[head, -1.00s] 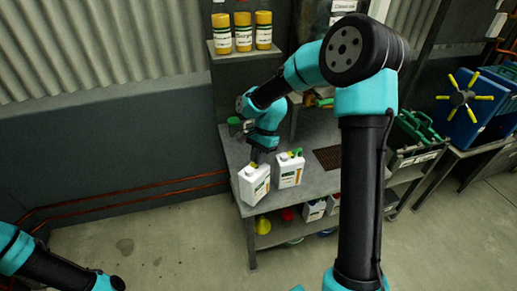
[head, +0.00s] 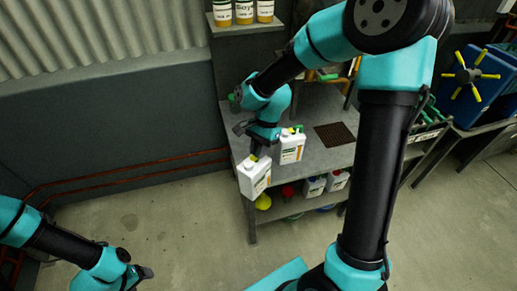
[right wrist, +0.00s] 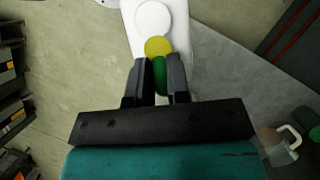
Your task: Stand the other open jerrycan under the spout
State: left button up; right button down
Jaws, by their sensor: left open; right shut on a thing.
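A white jerrycan (head: 254,178) with a printed label and a yellow top hangs at the bench's front left corner, tilted. My right gripper (head: 257,152) is shut on its green top part. In the right wrist view the fingers (right wrist: 159,80) close on that green part, beside a yellow disc and a white disc. A second white jerrycan (head: 292,149) with yellow and green on top stands upright on the bench to the right. An orange-and-green fitting, perhaps the spout (head: 330,76), is partly hidden behind my right arm. My left gripper (head: 142,277) is open and empty, low at left.
The grey bench (head: 318,160) has a dark grate (head: 334,134) at its right. Its lower shelf holds a yellow funnel (head: 263,202) and more white jerrycans (head: 314,187). Yellow bottles (head: 243,12) stand on a wall shelf. Floor at left is clear.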

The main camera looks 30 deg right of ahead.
jog(key=shift+w, duration=0.1)
jog(key=w+a+f+n+h, duration=0.1)
jog(key=w+a+f+n, duration=0.1)
jog(key=w, duration=0.6)
jog(key=w+a+f+n+g+h, duration=0.1)
jog(key=w+a+f+n, duration=0.1)
jog(key=w+n, duration=0.3)
jog(key=w+a+f+n+g+h, duration=0.1)
jog(key=w+a+f+n, duration=0.1)
jog(key=w, duration=0.8)
notch_tip(320, 180, down, 2)
jog(key=shift+w+a+f+n, duration=0.25)
jog(key=shift+w+n, duration=0.1)
jog(key=shift+n, duration=0.45)
